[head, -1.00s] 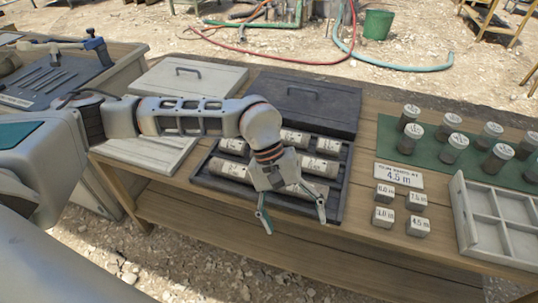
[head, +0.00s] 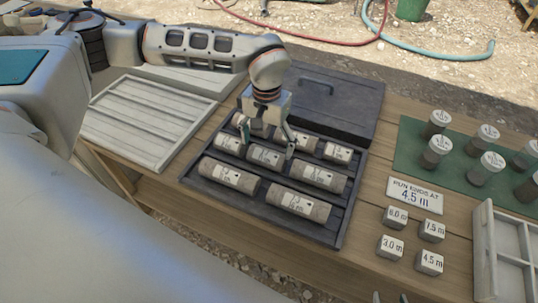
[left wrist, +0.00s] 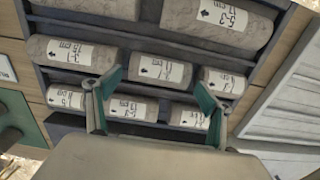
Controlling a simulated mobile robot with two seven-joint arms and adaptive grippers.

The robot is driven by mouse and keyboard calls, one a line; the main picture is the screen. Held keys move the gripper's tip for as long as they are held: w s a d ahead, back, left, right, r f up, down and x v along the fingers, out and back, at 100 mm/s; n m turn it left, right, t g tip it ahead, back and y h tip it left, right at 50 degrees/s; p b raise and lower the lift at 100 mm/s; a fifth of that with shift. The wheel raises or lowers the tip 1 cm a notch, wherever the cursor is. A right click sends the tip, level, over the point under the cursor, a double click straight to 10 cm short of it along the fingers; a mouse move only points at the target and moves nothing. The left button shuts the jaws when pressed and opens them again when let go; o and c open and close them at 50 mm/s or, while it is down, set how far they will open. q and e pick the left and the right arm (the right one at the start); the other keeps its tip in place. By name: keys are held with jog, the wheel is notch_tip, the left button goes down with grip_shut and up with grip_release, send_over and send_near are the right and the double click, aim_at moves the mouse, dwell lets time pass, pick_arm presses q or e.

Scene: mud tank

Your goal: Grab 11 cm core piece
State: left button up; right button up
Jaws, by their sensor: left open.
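The core pieces are grey-brown cylinders with white labels, lying in three rows in a dark tray (head: 335,228). I cannot read surely which label says 11 cm. My left gripper (head: 267,143) is open and empty above the tray's left half. In the left wrist view its fingertips (left wrist: 159,80) stand apart, on either side of the middle piece (left wrist: 160,70) of the middle row. That piece also shows in the head view (head: 265,157). I cannot tell whether the fingers touch anything. Two pale tips, perhaps my right gripper (head: 390,298), show at the bottom edge, mostly cut off.
A dark lid (head: 335,95) with a handle lies behind the tray. A pale slatted tray (head: 125,135) is at the left. At the right are a sign (head: 414,196), several small depth blocks (head: 397,216), jars on a green mat (head: 408,160) and a pale divided box (head: 484,255).

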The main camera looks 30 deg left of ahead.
aim_at(267, 152)
pick_arm(q)
notch_tip(267, 152, down, 5)
jog(key=shift+w+r+b, duration=0.1)
jog(key=shift+r+b, duration=0.05)
jog(key=shift+b, duration=0.15)
jog(key=shift+f, duration=0.3)
pick_arm(e)
jog(key=shift+w+d+r, duration=0.15)
jog(key=shift+w+r, duration=0.05)
jog(key=shift+w, duration=0.45)
pick_arm(q)
jog(key=c, duration=1.1)
jog(key=shift+w, duration=0.1)
jog(key=shift+c, duration=1)
pick_arm(e)
jog(key=shift+s+f, duration=0.2)
jog(key=shift+s, duration=0.05)
